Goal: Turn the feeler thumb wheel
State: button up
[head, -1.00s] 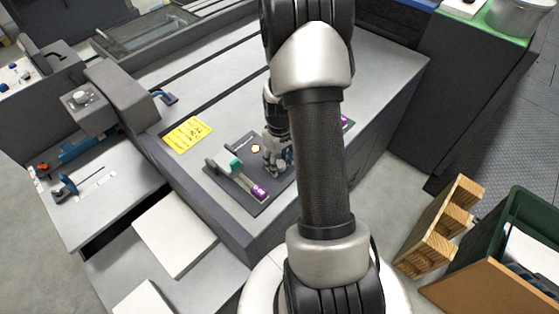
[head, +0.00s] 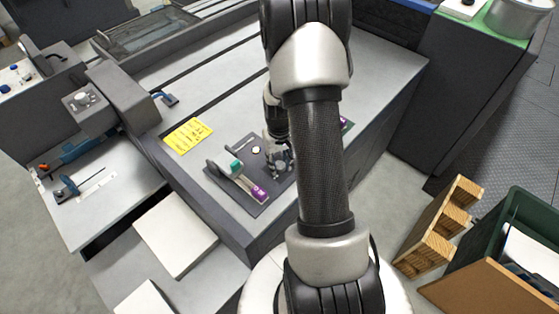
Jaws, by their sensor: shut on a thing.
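My gripper (head: 280,161) points down over the right part of a dark plate (head: 238,193) on the grey machine top. It is shut on what I take to be the feeler thumb wheel; the fingers and my arm hide the wheel itself. Left of the gripper, the plate carries a grey fixture (head: 222,163) with a green block (head: 237,166). A purple label (head: 260,191) is at the plate's front end. A small pale knob-like piece (head: 256,150) sits between the fixture and the gripper, apart from the fingers.
A yellow note (head: 188,136) lies left of the plate. Another purple spot (head: 344,125) shows just right of my arm. A wooden pallet piece (head: 440,238) and a green bin (head: 525,220) stand on the right.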

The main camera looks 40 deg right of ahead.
aim_at(279, 165)
dwell(0.3)
jog(key=o, duration=1.1)
jog(key=shift+r, duration=0.1)
notch_tip(279, 165, up, 12)
jog(key=shift+f, duration=0.1)
dwell(0.7)
